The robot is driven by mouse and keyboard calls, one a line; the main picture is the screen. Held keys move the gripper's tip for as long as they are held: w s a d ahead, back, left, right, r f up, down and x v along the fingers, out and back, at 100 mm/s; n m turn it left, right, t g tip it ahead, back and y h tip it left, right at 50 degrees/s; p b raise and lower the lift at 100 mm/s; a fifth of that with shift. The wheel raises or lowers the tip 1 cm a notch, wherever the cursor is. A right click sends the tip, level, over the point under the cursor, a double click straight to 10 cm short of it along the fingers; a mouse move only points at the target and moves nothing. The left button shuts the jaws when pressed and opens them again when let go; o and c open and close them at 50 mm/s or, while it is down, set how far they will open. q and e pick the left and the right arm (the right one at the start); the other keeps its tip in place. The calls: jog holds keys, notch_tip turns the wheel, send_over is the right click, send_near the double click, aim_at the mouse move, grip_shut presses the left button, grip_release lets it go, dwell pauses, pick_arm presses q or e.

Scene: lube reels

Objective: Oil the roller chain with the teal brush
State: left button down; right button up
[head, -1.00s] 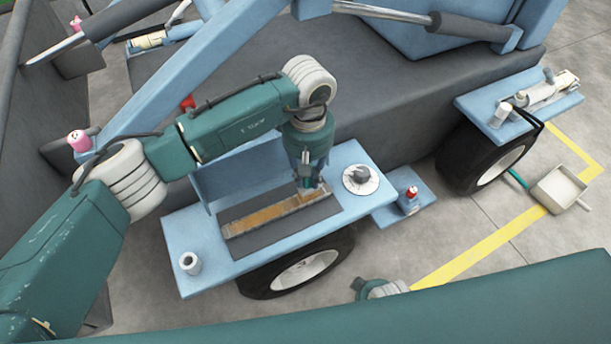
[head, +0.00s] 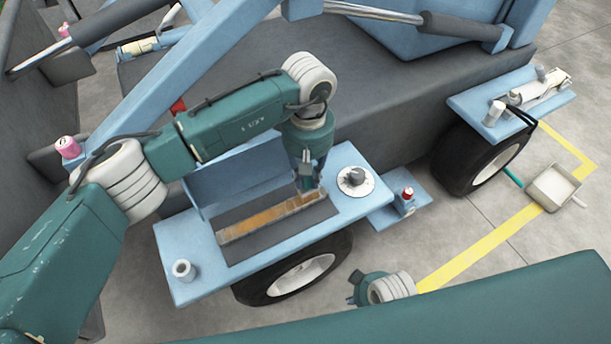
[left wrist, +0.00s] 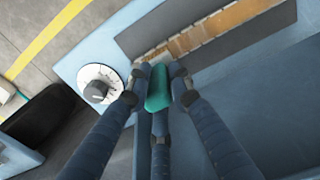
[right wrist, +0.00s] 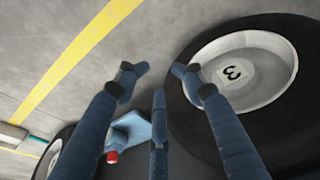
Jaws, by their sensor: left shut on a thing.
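The roller chain (head: 272,217) is an orange-brown strip on a dark mat (head: 250,245) on the blue shelf above a wheel. It also shows at the top of the left wrist view (left wrist: 225,25). My left gripper (head: 306,188) is over the right end of the chain. In the left wrist view my left gripper (left wrist: 160,75) is shut on the teal brush (left wrist: 158,88), whose tip points at the chain end; contact cannot be told. My right gripper (right wrist: 155,72) is open and empty, low beside the wheel. Its wrist shows at the bottom of the head view.
A white dial (head: 355,180) sits right of the chain. A white cup (head: 183,270) stands at the shelf's left end. A red-topped bottle (head: 407,195) is on a lower step. A tray (head: 555,188) lies on the floor. The tyre (right wrist: 195,120) is close to my right gripper.

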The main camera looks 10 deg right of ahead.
pick_arm(q)
jog(key=shift+w+d+b, duration=0.15)
jog(key=shift+d+b, duration=0.2)
jog(key=shift+w+d+b, duration=0.1)
jog(key=shift+d+b, duration=0.5)
jog(key=shift+b, duration=0.05)
jog(key=shift+w+d, duration=0.1)
pick_arm(e)
notch_tip(320, 180, up, 8)
jog(key=w, duration=0.1)
jog(key=shift+r+t, duration=0.2)
jog(key=shift+t, duration=0.1)
jog(key=shift+d, duration=0.1)
